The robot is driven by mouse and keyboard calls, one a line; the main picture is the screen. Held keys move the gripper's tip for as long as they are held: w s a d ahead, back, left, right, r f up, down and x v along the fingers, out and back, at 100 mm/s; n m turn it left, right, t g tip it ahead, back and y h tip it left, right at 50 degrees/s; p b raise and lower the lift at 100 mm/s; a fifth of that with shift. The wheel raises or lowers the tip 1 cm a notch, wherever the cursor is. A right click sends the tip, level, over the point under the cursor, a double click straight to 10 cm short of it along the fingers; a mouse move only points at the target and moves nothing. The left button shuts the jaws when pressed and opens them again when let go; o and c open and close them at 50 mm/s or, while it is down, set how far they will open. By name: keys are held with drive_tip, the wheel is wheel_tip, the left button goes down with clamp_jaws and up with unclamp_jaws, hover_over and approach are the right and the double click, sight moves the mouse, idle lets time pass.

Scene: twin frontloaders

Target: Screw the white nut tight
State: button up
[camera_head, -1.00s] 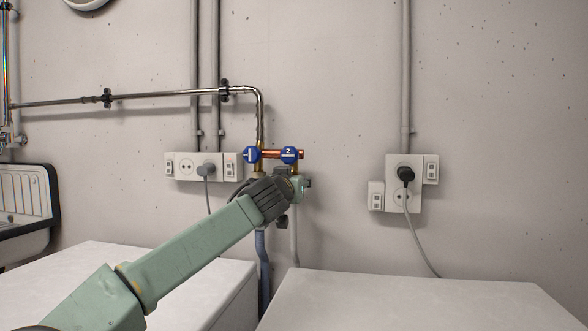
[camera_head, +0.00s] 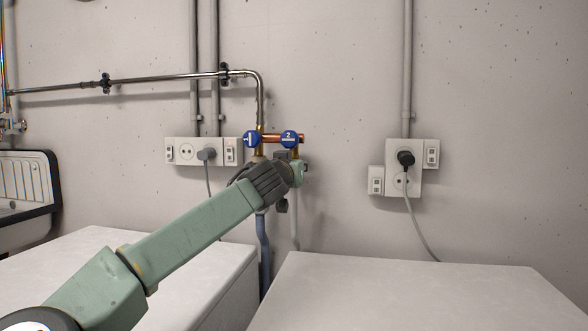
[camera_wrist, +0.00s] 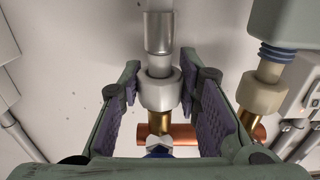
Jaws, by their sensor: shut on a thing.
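A white nut (camera_wrist: 158,94) sits around a grey hose end, against a brass fitting (camera_wrist: 160,122) on the copper pipe, in the middle of the wrist view. My gripper (camera_wrist: 160,80) has its purple-padded fingers on either side of this nut, shut on it. In the head view my gripper (camera_head: 296,172) is at the wall taps, just below the blue handle marked 2 (camera_head: 289,139). The nut is hidden there behind my gripper. A second pale nut (camera_wrist: 262,93) sits to the right in the wrist view, below a grey-green block (camera_wrist: 286,28).
The other blue handle (camera_head: 251,139) is close on the left, on the same copper pipe (camera_head: 271,138). Two white-topped appliances (camera_head: 400,290) stand in front of the wall. Plugged sockets (camera_head: 403,168) are at the right. A sink (camera_head: 28,195) is at the left.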

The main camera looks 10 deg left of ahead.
idle(0.3)
drive_tip(key=y+b, duration=0.1)
drive_tip(key=b, duration=0.2)
drive_tip(key=shift+w+f+n, duration=0.1)
drive_tip(key=shift+f+n, duration=0.1)
drive_tip(key=shift+n, duration=0.2)
